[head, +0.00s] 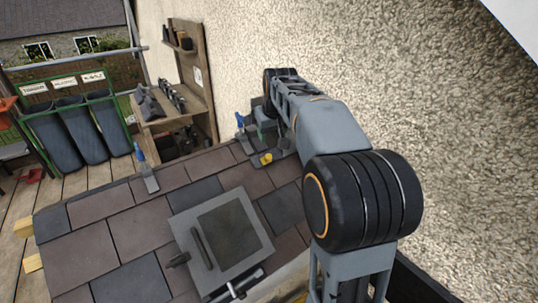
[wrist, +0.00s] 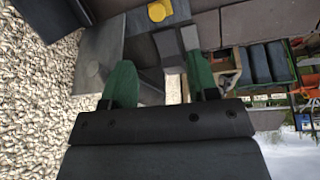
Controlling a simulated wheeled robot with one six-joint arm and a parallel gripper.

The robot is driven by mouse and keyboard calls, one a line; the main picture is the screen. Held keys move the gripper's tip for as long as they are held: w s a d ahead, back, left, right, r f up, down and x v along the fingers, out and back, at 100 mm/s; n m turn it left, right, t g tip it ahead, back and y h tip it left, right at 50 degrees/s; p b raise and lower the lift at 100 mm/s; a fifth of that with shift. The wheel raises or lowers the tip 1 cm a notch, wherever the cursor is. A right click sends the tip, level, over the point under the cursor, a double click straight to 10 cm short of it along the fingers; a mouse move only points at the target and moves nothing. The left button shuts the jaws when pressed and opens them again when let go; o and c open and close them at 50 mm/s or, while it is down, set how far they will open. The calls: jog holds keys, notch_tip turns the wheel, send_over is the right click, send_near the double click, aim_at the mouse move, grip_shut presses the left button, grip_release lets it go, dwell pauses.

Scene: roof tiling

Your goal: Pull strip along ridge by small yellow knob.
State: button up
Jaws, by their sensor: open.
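The small yellow knob (head: 266,158) sits on a dark grey piece at the top of the tiled roof, close to the rough wall. The knob also shows at the top edge of the wrist view (wrist: 160,11). The dark piece under it looks like the strip, but most of it is hidden by my arm and gripper. My gripper (wrist: 158,62) has green fingers spread apart with nothing held between them. In the head view my gripper (head: 262,134) is just beyond the knob, apart from it and partly hidden by my arm.
A blue-handled tool (head: 148,172) lies on the roof edge; another blue handle (head: 240,121) stands near my gripper. A framed roof window (head: 178,220) lies among the tiles. The pebbled wall (head: 450,120) bounds the right. A wooden shelf (head: 195,75) and several bins (head: 70,135) stand beyond.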

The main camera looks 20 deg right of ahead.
aim_at(268, 156)
jog(key=x, duration=1.3)
jog(key=shift+w+d+f, duration=0.2)
jog(key=shift+c, duration=0.3)
grip_shut()
